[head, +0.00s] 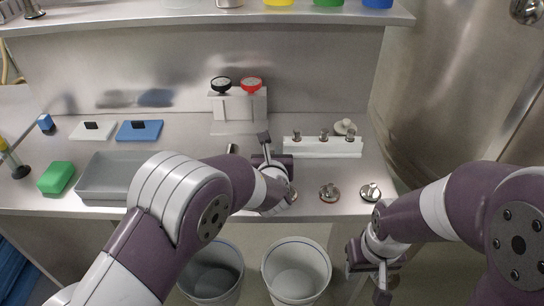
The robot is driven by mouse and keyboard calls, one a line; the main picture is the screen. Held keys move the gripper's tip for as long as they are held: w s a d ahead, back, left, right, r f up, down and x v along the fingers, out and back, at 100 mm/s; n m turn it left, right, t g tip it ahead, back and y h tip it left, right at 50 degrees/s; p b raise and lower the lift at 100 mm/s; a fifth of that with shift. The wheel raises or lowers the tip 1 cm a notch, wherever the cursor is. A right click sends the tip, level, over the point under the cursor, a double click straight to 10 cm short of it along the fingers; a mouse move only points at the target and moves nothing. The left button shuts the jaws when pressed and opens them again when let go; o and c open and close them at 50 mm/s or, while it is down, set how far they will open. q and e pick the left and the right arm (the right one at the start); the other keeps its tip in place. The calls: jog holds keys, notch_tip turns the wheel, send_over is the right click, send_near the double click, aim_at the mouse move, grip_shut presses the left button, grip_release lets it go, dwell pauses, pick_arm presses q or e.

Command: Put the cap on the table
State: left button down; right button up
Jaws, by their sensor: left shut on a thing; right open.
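My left gripper (264,146) is over the middle of the steel table (200,128), in front of the stand with two dials. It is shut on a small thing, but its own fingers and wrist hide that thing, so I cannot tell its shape. Two round steel caps with knobs, a middle one (329,191) and a right one (371,191), lie near the table's front edge. A pale round cap-like piece (344,126) is behind the white rack. My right gripper (382,284) is open and empty, low in front of the table at the right.
A white rack (322,148) holds several small metal pieces. A white stand (238,104) carries a black and a red dial. A grey tray (100,178), green block (56,178) and blue board (140,131) are at the left. Two buckets stand below, one here (297,272).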

pick_arm(q)
jog(key=c, duration=1.1)
grip_release()
jog(key=shift+f, duration=0.1)
jog(key=shift+s, duration=0.1)
jog(key=p+v, duration=0.1)
jog(key=v, duration=1.1)
